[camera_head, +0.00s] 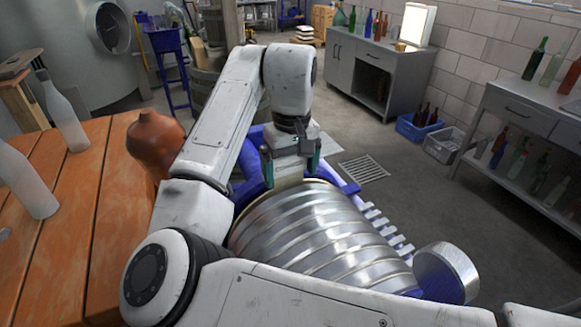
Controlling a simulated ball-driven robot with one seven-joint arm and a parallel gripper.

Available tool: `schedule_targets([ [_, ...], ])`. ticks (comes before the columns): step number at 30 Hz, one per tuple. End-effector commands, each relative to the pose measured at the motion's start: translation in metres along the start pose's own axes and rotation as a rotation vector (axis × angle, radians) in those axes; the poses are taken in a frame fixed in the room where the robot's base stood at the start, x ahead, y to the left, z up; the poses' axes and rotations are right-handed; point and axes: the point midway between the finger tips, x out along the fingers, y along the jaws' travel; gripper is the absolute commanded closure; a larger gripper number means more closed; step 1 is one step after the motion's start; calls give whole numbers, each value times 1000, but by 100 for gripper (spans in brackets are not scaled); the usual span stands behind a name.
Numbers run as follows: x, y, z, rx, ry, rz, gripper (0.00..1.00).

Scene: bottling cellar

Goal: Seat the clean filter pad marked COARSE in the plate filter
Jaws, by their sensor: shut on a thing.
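My gripper (291,167) points down at the centre of the view, at the far end of a ribbed silver metal body in a blue frame, which I take to be the plate filter (320,240). My gripper is shut on a flat, pale thing (288,170), seen between its fingers; it looks like a filter pad. No COARSE mark can be read on it. Whether the pad touches the filter cannot be told. A row of pale tabs (388,228) runs along the filter's right side. My arm hides part of its left side.
A wooden table (75,210) at left bears pale bottles (62,115) and a brown jug (155,140). Blue (418,130) and white (443,146) crates stand by a grey cabinet (375,75). A shelf bench (525,115) is at right. Floor around the drain grate (363,169) is clear.

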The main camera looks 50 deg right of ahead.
Motion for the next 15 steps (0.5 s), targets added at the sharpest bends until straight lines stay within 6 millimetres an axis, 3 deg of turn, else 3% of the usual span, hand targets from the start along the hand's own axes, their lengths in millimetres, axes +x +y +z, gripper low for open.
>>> schedule_targets([
  [15, 6, 0, 0, 0, 0, 1, 40],
])
